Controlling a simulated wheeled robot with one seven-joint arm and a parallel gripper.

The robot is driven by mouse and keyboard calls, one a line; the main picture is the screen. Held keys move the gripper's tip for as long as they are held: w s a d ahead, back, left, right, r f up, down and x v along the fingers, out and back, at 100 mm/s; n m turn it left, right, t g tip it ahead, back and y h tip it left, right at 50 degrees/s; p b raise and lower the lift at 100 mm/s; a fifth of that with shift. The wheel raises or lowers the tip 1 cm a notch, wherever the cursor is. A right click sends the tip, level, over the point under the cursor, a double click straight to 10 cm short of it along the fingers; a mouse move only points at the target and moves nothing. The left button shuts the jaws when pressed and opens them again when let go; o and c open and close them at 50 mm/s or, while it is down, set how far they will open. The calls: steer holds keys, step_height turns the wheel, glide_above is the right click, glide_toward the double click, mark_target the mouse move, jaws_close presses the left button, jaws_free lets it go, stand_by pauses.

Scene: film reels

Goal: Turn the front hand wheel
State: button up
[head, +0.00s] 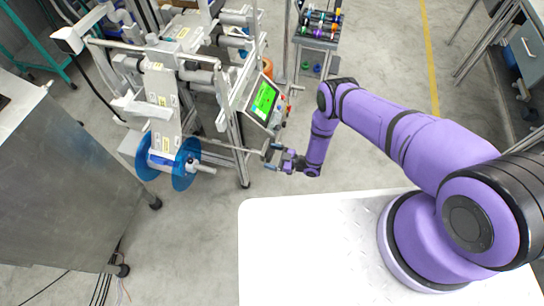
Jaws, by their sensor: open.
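The machine (165,95) stands at the upper left, a grey and white frame with rollers. A thin rod runs right from its lower part. At the rod's right end is a small dark part that looks like the front hand wheel (268,149), seen small and nearly edge-on. My gripper (273,159) is right at this part, coming from the right, with its fingers open. The fingers are tiny here, and I cannot tell whether they touch the wheel or stand around its rim.
A blue-flanged reel (185,163) sits on the machine's lower left. A green-lit screen (263,101) is just above my gripper. A rack of coloured items (320,25) stands behind. A steel cabinet (65,190) fills the left. Open floor (215,220) lies below the wheel.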

steer(key=c, duration=0.9)
steer(key=shift+n, duration=0.4)
steer(key=shift+s+f+n, duration=0.1)
steer(key=shift+s+n, duration=0.05)
steer(key=shift+n, duration=3.55)
steer(key=o, duration=0.9)
